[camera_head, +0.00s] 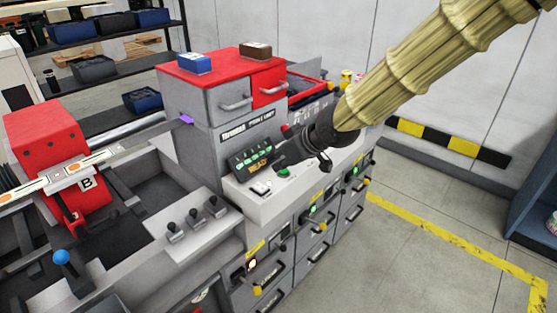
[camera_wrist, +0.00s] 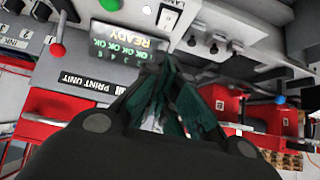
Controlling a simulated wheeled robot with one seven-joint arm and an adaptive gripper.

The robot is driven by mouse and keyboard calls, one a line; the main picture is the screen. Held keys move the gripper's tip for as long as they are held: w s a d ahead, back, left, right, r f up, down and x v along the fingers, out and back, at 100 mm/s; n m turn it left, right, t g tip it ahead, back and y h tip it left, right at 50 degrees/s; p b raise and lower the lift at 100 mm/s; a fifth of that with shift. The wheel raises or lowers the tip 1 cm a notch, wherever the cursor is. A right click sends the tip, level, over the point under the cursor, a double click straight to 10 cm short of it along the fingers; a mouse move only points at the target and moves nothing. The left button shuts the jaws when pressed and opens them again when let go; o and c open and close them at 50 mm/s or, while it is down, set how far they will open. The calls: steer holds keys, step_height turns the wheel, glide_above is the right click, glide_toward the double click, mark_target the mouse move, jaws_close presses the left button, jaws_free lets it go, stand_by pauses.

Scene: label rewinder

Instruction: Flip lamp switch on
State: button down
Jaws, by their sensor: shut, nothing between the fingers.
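My gripper (camera_head: 281,163) is in front of the grey print unit's control panel, beside the display and above the green button (camera_head: 283,171). In the wrist view my gripper's dark green fingers (camera_wrist: 170,80) are together with nothing between them. In the head view my gripper hides part of the panel.
The lit display (camera_head: 252,160) reads READY. Drawers with handles (camera_head: 268,272) stick out below the panel. Red and grey drawers (camera_head: 234,102) are above it. A red knob (camera_wrist: 57,50) stands out in the wrist view. Open floor (camera_head: 430,260) lies to the right.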

steer(key=p, duration=0.3)
glide_toward(254, 184)
steer(key=w+a, duration=0.1)
steer(key=w+a+r, duration=0.1)
steer(key=shift+w+a, duration=0.1)
steer(key=shift+w, duration=0.15)
steer(key=shift+f, duration=0.95)
steer(key=shift+f+p, duration=0.55)
steer(key=shift+f, duration=0.6)
